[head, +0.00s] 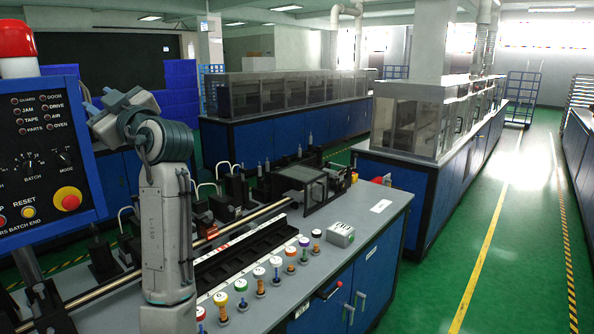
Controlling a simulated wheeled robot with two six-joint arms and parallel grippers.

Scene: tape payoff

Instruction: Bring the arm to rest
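My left arm rises at the left of the head view, its grey upper part upright and bent over at a dark ribbed joint. My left gripper (88,101) is at the arm's upper left end, beside the control panel (45,160) and well above the bench. Its fingers are small and partly hidden, so I cannot tell whether they are open or shut. I see nothing held in it. My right gripper is not in view.
A blue bench with a grey top (374,222) stands in front. On it are a row of colored-topped pegs (260,273), a dark slotted rail (245,252), a small grey box (341,235) and a clear-covered frame (301,187). Green floor (510,220) is open to the right.

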